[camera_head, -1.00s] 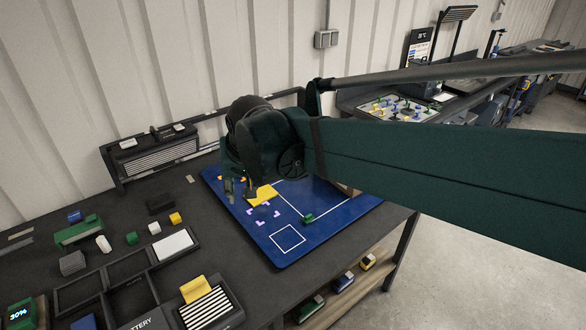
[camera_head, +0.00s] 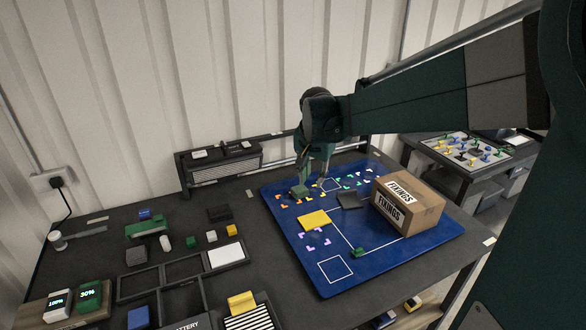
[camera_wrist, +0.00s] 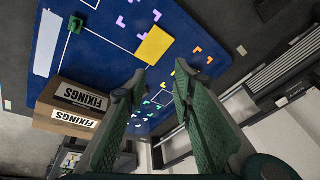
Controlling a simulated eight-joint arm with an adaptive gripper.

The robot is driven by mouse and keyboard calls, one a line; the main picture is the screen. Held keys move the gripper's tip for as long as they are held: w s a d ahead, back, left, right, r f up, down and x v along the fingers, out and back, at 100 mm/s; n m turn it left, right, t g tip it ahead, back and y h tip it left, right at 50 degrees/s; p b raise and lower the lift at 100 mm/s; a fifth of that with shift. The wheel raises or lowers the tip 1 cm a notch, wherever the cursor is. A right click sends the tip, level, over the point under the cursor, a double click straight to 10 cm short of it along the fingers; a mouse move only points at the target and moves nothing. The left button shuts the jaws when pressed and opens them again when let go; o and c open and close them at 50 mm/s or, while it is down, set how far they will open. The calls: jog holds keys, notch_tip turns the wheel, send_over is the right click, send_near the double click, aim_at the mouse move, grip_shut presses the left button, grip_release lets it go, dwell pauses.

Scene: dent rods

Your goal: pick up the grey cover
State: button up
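A flat dark grey square (camera_head: 351,200), which looks like the grey cover, lies on the blue mat (camera_head: 400,248), just left of the cardboard FIXINGS box (camera_head: 408,205). I cannot make it out in the wrist view, where my left finger may hide it. My gripper (camera_head: 303,186) hangs over the far left part of the mat, left of the grey square and apart from it. In the wrist view my gripper (camera_wrist: 159,72) has its two green fingers spread, with nothing held between them.
A yellow square (camera_head: 313,221) and a small green block (camera_head: 360,253) lie on the mat; small coloured pieces are scattered there. The box (camera_wrist: 68,108) stands close to the grey square. A dark rack (camera_head: 225,163) stands behind the mat, and black trays (camera_head: 205,265) lie left.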

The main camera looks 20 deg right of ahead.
jog(key=w+d+f+m+g+p, duration=0.2)
jog(key=w+d+f+m+p, duration=0.25)
jog(key=w+d, duration=0.65)
jog(key=m+g+p, duration=0.1)
jog(key=m+p, duration=0.1)
jog(key=m, duration=0.3)
send_near(347, 191)
jog(key=shift+w+a+f, duration=0.15)
jog(key=shift+w+a, duration=0.05)
jog(key=shift+w, duration=0.05)
jog(key=shift+d+f+g, duration=0.3)
jog(key=shift+d+f, duration=0.05)
jog(key=shift+d, duration=0.05)
jog(key=shift+f, duration=0.15)
jog(key=shift+d+f, duration=0.15)
jog(key=shift+f, duration=1)
jog(key=shift+f, duration=0.1)
jog(key=shift+d+f, duration=0.2)
jog(key=shift+f, duration=1.05)
jog(key=shift+d+f, duration=0.2)
jog(key=shift+f, duration=1)
